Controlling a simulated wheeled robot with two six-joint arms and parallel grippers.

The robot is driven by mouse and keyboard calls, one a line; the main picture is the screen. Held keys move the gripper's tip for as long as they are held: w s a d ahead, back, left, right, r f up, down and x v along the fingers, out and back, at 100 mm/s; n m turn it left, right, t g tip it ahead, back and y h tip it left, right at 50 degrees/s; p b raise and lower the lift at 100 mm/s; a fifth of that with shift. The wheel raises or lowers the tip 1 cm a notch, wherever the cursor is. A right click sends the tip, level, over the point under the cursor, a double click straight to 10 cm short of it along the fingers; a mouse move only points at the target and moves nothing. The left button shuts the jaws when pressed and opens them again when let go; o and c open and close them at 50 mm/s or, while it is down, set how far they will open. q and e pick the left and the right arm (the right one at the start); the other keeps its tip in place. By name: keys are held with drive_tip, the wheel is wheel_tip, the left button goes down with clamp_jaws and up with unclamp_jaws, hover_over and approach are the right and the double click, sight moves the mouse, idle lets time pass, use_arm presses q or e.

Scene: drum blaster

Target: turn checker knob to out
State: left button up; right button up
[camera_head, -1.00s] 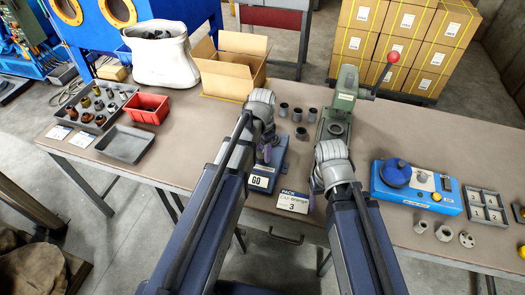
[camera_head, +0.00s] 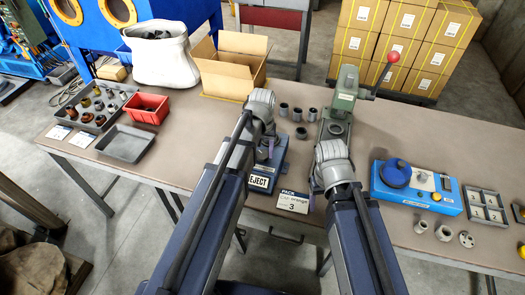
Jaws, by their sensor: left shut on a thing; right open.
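The checker is a blue box (camera_head: 273,167) at the table's front middle, partly hidden by my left arm. Its white sign (camera_head: 259,182) reads REJECT. My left gripper (camera_head: 265,153) is over the checker, its purple fingertips just showing. It is shut at the checker's knob; the knob itself and its setting are hidden behind the gripper. My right gripper (camera_head: 313,202) is open, low near the table's front edge, and mostly hidden by its own wrist.
A PACK card (camera_head: 293,202) stands between the arms. A green press (camera_head: 345,90) with a red-balled lever and several grey rings (camera_head: 297,114) stand behind. A blue tester (camera_head: 415,187) and a divided tray (camera_head: 485,207) are right. A red bin (camera_head: 149,109) and grey tray (camera_head: 125,143) are left.

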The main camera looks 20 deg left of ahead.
use_arm(q)
drive_tip(key=n, duration=1.2)
drive_tip(key=shift+n, duration=0.4)
drive_tip(key=n, duration=1.1)
drive_tip(key=shift+n, duration=0.4)
drive_tip(key=o, duration=1.4)
drive_tip(key=shift+c, duration=0.2)
drive_tip(key=shift+r, duration=0.1)
